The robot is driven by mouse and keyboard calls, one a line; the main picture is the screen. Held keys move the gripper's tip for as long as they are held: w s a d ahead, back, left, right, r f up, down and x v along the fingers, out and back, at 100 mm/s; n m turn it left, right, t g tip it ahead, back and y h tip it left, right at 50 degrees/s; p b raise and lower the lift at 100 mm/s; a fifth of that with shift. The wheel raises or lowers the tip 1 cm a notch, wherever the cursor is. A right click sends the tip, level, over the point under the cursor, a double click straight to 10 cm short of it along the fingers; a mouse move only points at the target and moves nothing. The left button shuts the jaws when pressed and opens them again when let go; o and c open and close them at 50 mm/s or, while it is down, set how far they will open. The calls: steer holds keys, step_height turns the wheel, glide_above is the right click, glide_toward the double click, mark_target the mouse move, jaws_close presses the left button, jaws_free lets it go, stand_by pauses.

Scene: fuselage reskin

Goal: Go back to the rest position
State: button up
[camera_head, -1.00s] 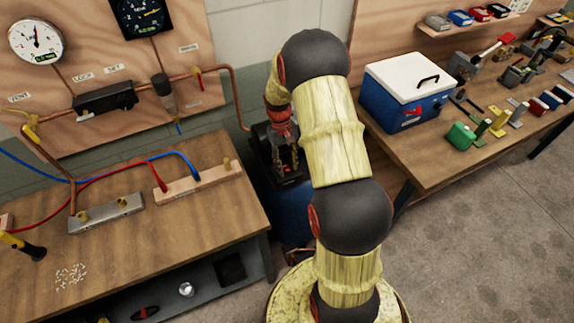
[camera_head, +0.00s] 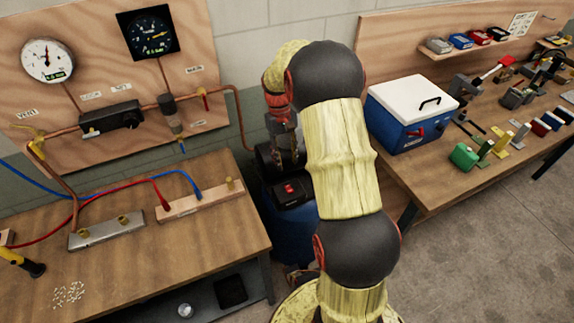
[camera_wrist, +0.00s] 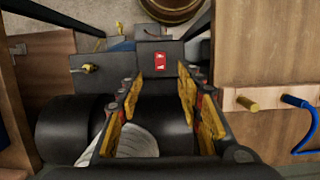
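My gripper (camera_wrist: 172,72) shows in the wrist view with two rows of yellow pads standing apart. Nothing is held between them. In the head view my gripper (camera_head: 287,150) hangs in the gap between the two benches, partly hidden by my own arm. It is above and behind a dark box with a red switch (camera_head: 289,189) on a blue body. In the wrist view the red switch (camera_wrist: 160,60) shows beyond the fingertips. Whether the gripper touches the machine is hard to tell.
The left bench (camera_head: 160,260) carries hoses and a metal block; a gauge panel (camera_head: 95,85) stands behind it. The right bench (camera_head: 420,185) carries a blue cooler with a white lid (camera_head: 410,110) close to my arm. Open floor (camera_head: 470,260) lies at lower right.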

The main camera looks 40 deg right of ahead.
stand_by(0.6)
steer(key=s+a+r+n+t+b, duration=0.1)
steer(key=s+a+r+t, duration=0.3)
steer(key=s+a+r, duration=0.4)
steer(key=s+a+r+n+t+b, duration=0.2)
steer(key=s+a+r, duration=0.6)
steer(key=s+a, duration=0.5)
steer(key=a+t+b, duration=0.1)
steer(key=a+t, duration=0.1)
steer(key=a, duration=0.1)
steer(key=shift+s+r+t+h, duration=0.3)
steer(key=shift+s+r+h, duration=0.1)
steer(key=shift+c, duration=0.8)
